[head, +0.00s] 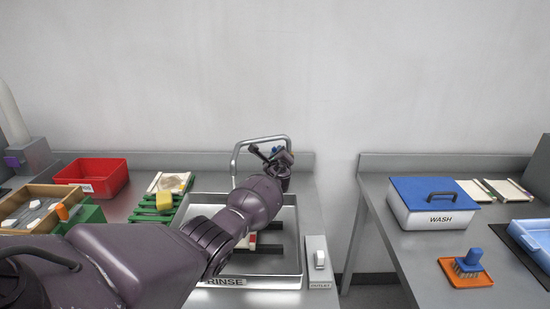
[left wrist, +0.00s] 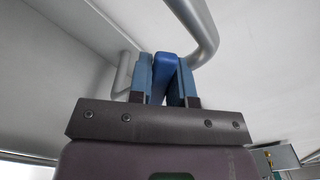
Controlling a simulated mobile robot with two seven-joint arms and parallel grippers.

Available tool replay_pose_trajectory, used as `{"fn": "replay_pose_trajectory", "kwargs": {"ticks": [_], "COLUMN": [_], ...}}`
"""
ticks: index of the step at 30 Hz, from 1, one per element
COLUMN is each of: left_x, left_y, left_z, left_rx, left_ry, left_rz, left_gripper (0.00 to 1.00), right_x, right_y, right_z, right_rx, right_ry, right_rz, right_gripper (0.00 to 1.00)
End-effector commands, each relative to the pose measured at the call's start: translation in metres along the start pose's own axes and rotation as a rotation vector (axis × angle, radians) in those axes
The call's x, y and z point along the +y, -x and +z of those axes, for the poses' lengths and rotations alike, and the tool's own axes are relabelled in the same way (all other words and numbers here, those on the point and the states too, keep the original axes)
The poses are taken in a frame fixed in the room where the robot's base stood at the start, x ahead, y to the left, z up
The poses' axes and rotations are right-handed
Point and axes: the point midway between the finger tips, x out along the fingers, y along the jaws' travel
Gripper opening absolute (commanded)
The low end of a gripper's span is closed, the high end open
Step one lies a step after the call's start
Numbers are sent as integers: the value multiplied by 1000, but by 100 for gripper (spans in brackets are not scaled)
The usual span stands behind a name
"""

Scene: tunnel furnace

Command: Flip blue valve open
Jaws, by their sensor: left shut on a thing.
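The blue valve (left wrist: 166,72) shows in the left wrist view as a blue handle between the two fingers of my left gripper (left wrist: 165,78). The fingers are shut on it, one on each side. In the head view only a small blue bit of the valve (head: 274,149) shows at the faucet, by my left gripper (head: 268,154); the gripper and wrist hide most of it. The curved metal faucet pipe (head: 258,139) rises behind the sink and also passes above the fingers in the left wrist view (left wrist: 201,28). My right gripper is not in view.
My left arm crosses over the sink (head: 292,250) labelled RINSE. A switch box (head: 319,262) stands right of the sink. A gap separates the right table with the WASH box (head: 433,203).

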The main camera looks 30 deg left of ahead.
Motion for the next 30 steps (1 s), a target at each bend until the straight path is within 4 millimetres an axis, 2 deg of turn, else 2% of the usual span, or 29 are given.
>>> {"fn": "replay_pose_trajectory", "kwargs": {"ticks": [15, 21, 30], "left_x": [-23, -28, -31], "left_y": [1, 1, 1], "left_z": [-6, -10, -13], "left_rx": [3, 4, 4], "left_ry": [-454, -568, -649], "left_rz": [0, 1, 1], "left_gripper": [0, 0, 0], "right_x": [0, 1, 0], "right_y": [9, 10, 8], "right_z": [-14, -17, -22], "right_rx": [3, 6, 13], "right_ry": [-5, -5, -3], "right_rz": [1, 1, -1], "right_gripper": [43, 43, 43]}}
